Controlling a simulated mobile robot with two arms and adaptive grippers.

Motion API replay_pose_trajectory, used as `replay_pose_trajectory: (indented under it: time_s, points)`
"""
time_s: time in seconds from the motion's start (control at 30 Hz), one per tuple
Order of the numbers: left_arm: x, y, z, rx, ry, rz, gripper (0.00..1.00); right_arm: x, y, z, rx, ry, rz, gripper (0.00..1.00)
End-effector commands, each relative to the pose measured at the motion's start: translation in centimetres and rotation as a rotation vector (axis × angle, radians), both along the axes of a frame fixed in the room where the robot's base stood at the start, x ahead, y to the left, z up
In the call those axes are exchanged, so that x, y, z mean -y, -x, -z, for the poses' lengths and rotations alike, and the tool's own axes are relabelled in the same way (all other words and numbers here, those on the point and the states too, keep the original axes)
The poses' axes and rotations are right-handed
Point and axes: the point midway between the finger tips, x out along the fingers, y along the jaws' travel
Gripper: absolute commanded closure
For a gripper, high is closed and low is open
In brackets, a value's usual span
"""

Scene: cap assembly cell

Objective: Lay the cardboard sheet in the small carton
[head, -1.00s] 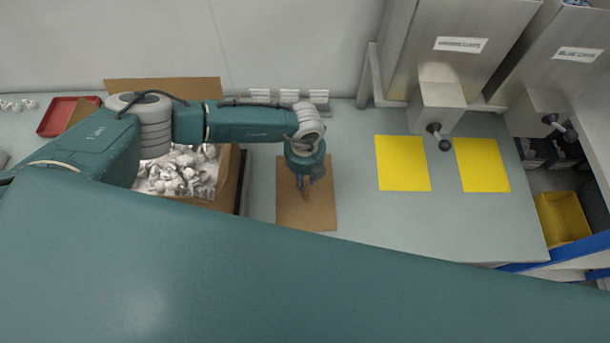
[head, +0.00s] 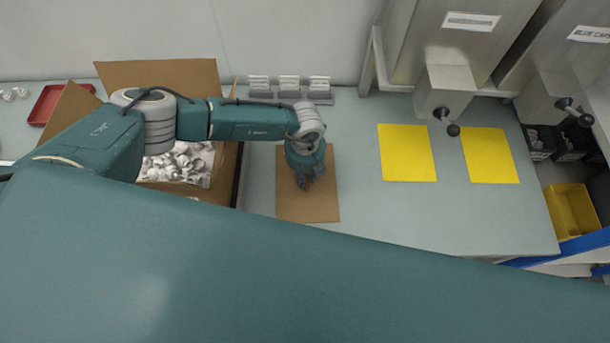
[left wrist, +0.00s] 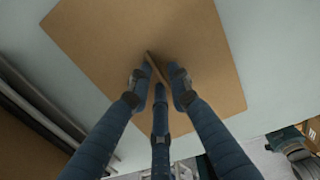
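The brown cardboard sheet (head: 293,209) lies flat on the table and also fills much of the left wrist view (left wrist: 205,40). A thin brown tab (left wrist: 155,66) stands up from its middle. My left gripper (head: 308,184) is low over the sheet. In the left wrist view its three fingers (left wrist: 160,74) close in around the tab; whether they press on it I cannot tell. An open carton (head: 228,172), flaps up, stands left of the sheet and holds many white parts (head: 187,163). My arm hides part of it. My right gripper does not show.
Two yellow mats (head: 407,154) lie to the right, below two metal dispensers (head: 446,90). Several grey holders with white pieces (head: 289,86) stand along the back wall. A red tray (head: 62,104) is at far left, a yellow bin (head: 571,210) at right. Table between sheet and mats is bare.

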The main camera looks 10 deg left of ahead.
Motion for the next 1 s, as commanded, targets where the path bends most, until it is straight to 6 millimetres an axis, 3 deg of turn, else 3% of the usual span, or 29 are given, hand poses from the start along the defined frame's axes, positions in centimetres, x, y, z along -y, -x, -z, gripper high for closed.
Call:
replay_pose_trajectory:
  time_s: [0.1, 0.2, 0.47, 1.0]
  points:
    - [0.0, 0.3, 0.2, -0.004, -0.001, 0.001, 0.83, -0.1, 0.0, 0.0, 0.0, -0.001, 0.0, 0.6]
    - [0.0, 0.3, 0.3, -0.004, -0.001, 0.001, 1.0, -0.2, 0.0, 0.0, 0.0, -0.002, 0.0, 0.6]
    - [-0.1, 0.3, 0.1, -0.005, -0.002, 0.001, 1.0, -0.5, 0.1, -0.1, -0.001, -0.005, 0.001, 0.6]
    - [-0.1, 0.2, -4.4, -0.002, -0.001, 0.001, 1.0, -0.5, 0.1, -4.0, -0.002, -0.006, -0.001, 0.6]
